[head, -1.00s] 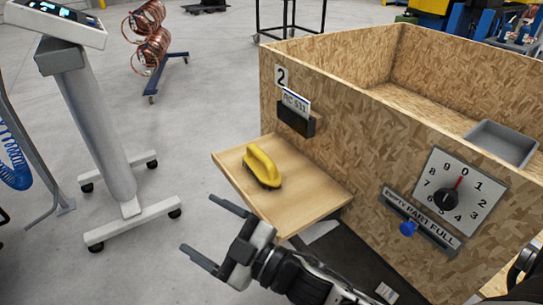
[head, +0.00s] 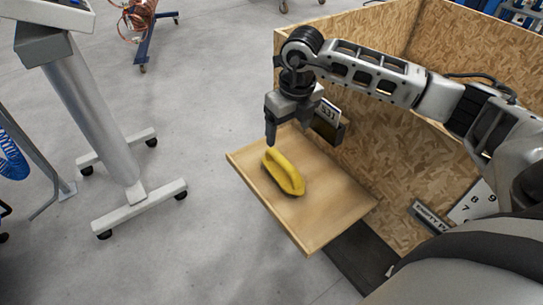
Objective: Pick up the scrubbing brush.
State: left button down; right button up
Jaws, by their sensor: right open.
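The yellow scrubbing brush (head: 285,173) lies on a light wooden shelf (head: 318,215) that sticks out from the side of a chipboard crate. Its dark bristle side faces down. My right gripper (head: 272,140) points downward just above and behind the far end of the brush. It is open and empty, and one dark finger shows clearly; the other is mostly hidden. I cannot tell whether the finger touches the brush. My left gripper is not in view.
The chipboard crate (head: 375,165) rises right behind the shelf, with a card holder (head: 328,128) near my gripper. A grey wheeled stand (head: 95,115) is on the left. Copper coils on a blue stand (head: 144,30) are behind. The floor left of the shelf is clear.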

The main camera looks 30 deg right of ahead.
send_over(285, 162)
jog(key=s, duration=0.1)
notch_tip(285, 162, down, 5)
jog(key=shift+f, duration=0.15)
jog(key=f, duration=0.4)
jog(key=shift+w, duration=0.25)
jog(key=shift+w+f, duration=0.1)
jog(key=shift+f, duration=0.3)
jog(key=f+b, duration=0.2)
jog(key=f, duration=0.1)
jog(key=f+b, duration=0.1)
jog(key=b, duration=0.1)
jog(key=shift+w+f, duration=0.35)
jog(key=shift+f, duration=0.25)
jog(key=shift+r, duration=0.15)
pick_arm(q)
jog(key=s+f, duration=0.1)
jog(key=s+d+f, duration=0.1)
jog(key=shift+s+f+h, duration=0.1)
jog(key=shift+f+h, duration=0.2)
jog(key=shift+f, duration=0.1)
pick_arm(e)
jog(key=c, duration=1.1)
